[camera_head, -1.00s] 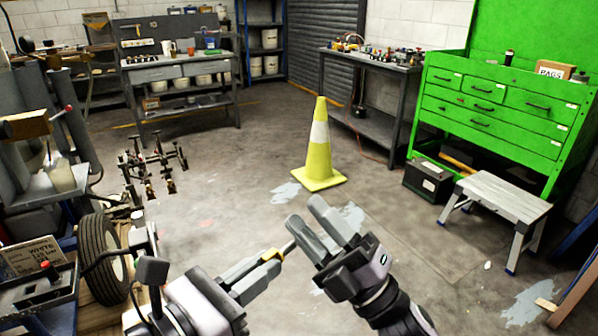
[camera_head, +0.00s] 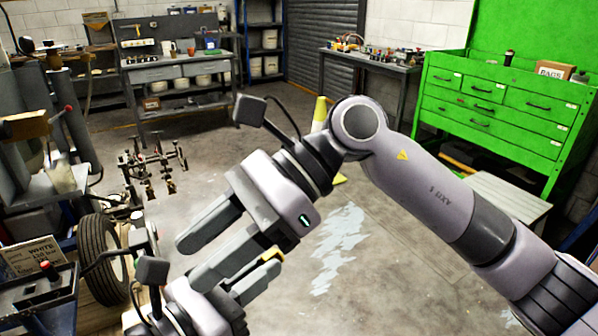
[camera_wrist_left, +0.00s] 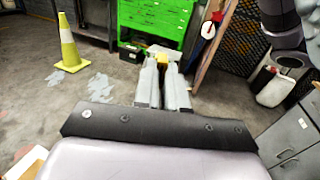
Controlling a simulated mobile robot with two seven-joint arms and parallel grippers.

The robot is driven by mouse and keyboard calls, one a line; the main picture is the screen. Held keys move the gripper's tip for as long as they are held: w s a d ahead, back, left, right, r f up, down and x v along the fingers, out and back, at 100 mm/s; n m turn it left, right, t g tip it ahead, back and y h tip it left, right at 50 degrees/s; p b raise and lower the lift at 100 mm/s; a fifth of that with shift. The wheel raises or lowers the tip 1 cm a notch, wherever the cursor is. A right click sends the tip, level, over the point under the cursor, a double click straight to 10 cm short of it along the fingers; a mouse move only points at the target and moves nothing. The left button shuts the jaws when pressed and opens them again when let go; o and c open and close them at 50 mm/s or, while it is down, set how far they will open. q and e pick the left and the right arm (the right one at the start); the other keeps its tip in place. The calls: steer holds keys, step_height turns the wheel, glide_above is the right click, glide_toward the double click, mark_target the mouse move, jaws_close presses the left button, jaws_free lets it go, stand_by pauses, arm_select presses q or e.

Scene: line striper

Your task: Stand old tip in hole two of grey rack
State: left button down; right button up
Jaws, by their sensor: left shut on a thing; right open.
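My left gripper (camera_head: 262,270) is low in the middle of the head view, shut on a small yellow piece (camera_head: 271,256), which I take to be the old tip. The yellow piece also shows between the finger ends in the left wrist view (camera_wrist_left: 162,55). Most of it is hidden by the fingers. My right gripper (camera_head: 190,262) is open, its fingers apart and pointing lower left, overlapping the left gripper in the head view. I cannot tell whether they touch. I cannot pick out the grey rack or its holes in either view.
A grey workbench (camera_head: 180,72) stands at the back left. A green tool cabinet (camera_head: 490,110) and a step stool (camera_head: 500,198) are at the right. A yellow cone (camera_wrist_left: 67,45) stands on the floor. A tyre (camera_head: 104,258) and crowded equipment are at left.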

steer(key=w+d+n+t+h, duration=0.2)
steer(key=w+d+t+h, duration=0.1)
steer(key=w+t+h, duration=0.15)
steer(key=n+t+h, duration=0.1)
steer(key=t+h, duration=0.2)
steer(key=h, duration=0.1)
glide_toward(280, 255)
steer(key=w+f, duration=0.1)
steer(key=f, duration=0.5)
steer(key=w+a+f, duration=0.1)
steer(key=f, duration=0.2)
steer(key=shift+w+f, duration=0.1)
steer(key=shift+w, duration=0.3)
steer(key=shift+c, duration=0.2)
jaws_close()
arm_select(q)
steer(key=c, duration=1.1)
jaws_free()
